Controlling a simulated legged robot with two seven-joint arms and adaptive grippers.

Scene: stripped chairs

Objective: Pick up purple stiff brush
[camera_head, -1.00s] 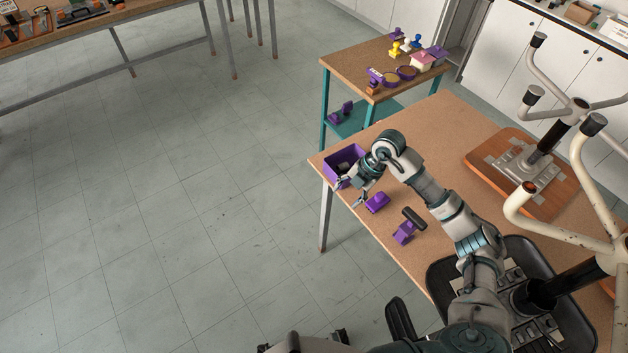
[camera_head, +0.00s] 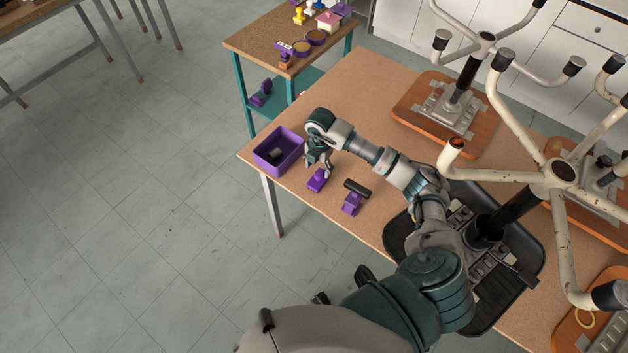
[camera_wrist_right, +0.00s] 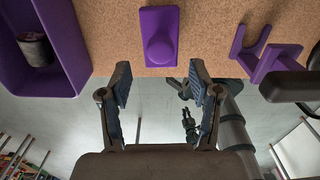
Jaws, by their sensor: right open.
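A purple block with a rounded knob (camera_head: 317,181), which looks like the stiff brush, lies on the brown table near its front left edge. In the right wrist view the purple brush (camera_wrist_right: 159,38) lies ahead of the jaws, centred between them. My right gripper (camera_head: 319,169) points down just over the brush, its fingers partly hiding it. In the right wrist view my right gripper (camera_wrist_right: 160,80) is open, with nothing between the fingers.
A purple bin (camera_head: 278,150) with a small dark item inside stands left of the gripper. A purple forked holder (camera_head: 351,203) with a black cylinder (camera_head: 357,187) lies to the right. Upturned chair bases (camera_head: 561,176) and a black tray (camera_head: 401,240) crowd the table's right side.

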